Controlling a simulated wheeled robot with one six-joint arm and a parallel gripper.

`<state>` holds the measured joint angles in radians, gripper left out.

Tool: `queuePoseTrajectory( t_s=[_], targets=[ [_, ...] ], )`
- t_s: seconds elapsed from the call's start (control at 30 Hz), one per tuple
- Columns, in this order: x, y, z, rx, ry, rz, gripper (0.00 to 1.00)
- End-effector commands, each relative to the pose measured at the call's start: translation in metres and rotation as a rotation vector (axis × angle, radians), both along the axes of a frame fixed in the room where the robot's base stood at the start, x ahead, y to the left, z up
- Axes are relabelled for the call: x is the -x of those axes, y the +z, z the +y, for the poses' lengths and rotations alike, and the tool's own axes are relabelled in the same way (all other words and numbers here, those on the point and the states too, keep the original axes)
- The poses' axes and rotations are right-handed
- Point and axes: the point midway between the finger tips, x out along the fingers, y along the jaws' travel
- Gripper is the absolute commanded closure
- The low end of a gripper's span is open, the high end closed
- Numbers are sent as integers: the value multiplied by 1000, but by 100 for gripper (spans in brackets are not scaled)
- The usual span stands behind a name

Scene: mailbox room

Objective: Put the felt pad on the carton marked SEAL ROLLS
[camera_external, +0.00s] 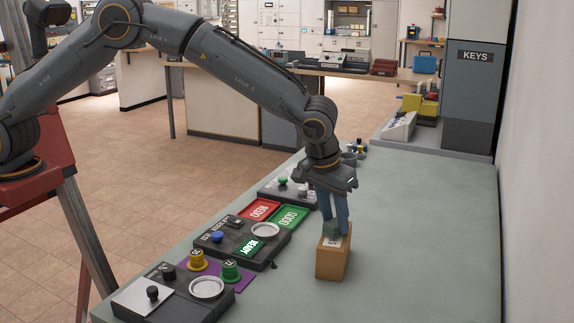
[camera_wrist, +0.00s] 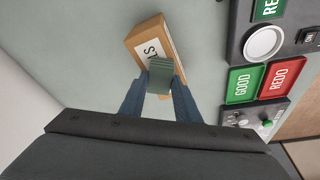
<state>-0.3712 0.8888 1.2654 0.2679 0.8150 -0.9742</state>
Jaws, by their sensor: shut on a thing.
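The carton (camera_external: 332,264) is a small brown box with a white label on top, standing on the grey-green table. In the wrist view the carton (camera_wrist: 147,35) shows part of its label, with the letters "ST" or similar; the rest is hidden. My gripper (camera_external: 333,226) points down over the carton. Its blue fingers are shut on the felt pad (camera_wrist: 161,73), a small green-grey block. In the external view the felt pad (camera_external: 331,229) is at the carton's top, over part of the label. I cannot tell whether it touches the carton.
Left of the carton are a green GOOD plate (camera_external: 289,217), a red REDO plate (camera_external: 260,209) and dark panels with round dishes (camera_external: 206,287). Yellow and green weights (camera_external: 230,270) stand on a purple mat. The table right of the carton is clear up to the wall.

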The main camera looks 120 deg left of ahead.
Motion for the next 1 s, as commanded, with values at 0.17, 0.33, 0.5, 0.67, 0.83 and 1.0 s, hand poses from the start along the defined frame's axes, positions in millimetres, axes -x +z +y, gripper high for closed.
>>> queuePoseTrajectory(
  t_s=[0.17, 0.33, 0.5, 0.67, 0.83, 1.0],
  targets=[
    [0, 0, 0, 0, 0, 0, 52],
    [0, 0, 0, 0, 0, 0, 52],
    [0, 5, 0, 0, 0, 0, 52],
    [1, 24, -5, -1, -1, -3, 52],
    [4, 59, -14, -1, 1, -4, 52],
    [8, 90, -22, -1, 0, -3, 52]
  ],
)
